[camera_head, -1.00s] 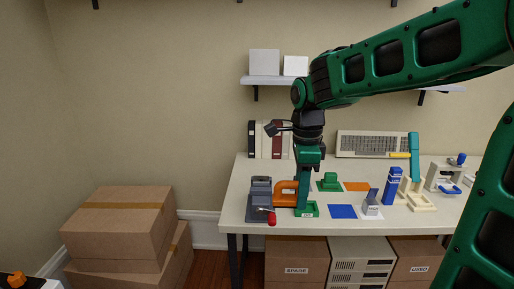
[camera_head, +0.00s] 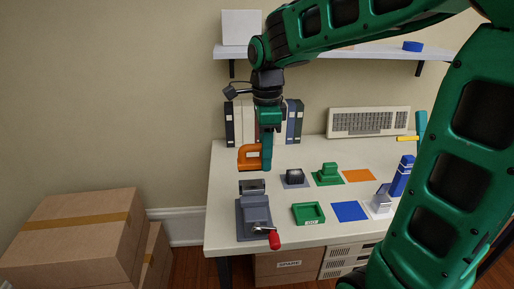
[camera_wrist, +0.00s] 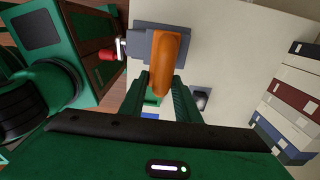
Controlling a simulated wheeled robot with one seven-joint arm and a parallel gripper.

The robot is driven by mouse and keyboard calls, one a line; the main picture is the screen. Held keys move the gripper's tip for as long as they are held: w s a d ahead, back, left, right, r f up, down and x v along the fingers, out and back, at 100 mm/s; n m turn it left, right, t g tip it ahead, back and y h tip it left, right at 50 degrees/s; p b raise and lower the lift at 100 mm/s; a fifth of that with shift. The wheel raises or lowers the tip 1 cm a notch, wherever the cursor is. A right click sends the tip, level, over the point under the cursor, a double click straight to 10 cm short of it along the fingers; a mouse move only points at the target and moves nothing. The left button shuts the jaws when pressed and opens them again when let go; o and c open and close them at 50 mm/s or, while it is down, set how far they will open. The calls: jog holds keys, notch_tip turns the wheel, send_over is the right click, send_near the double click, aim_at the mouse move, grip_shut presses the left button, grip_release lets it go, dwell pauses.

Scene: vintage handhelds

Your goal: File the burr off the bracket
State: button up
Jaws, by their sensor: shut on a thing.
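My gripper (camera_head: 267,160) is shut on an orange tool with a loop-shaped handle (camera_head: 249,157) and holds it above the table, behind the vise in the head view. In the wrist view the orange tool (camera_wrist: 163,60) sits between the fingers (camera_wrist: 160,90) and covers part of the vise. The grey vise (camera_head: 255,214) stands at the table's front left, with a red handle knob (camera_head: 274,240) towards the front. Its jaws (camera_head: 252,187) are small in view; I cannot make out a bracket or burr there. The vise also shows in the wrist view (camera_wrist: 143,42).
An open green tray (camera_head: 308,213) lies right of the vise. A dark block (camera_head: 294,176), a green piece (camera_head: 327,174), an orange square (camera_head: 358,176) and a blue square (camera_head: 350,211) are further right. Binders (camera_head: 293,122) and a keyboard (camera_head: 368,122) stand at the back. Boxes (camera_head: 75,240) are left.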

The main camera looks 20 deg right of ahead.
jog(key=shift+w+a, duration=0.1)
dwell(0.3)
jog(key=shift+f, duration=2.9)
jog(key=shift+o, duration=0.8)
grip_shut()
jog(key=shift+f, duration=0.55)
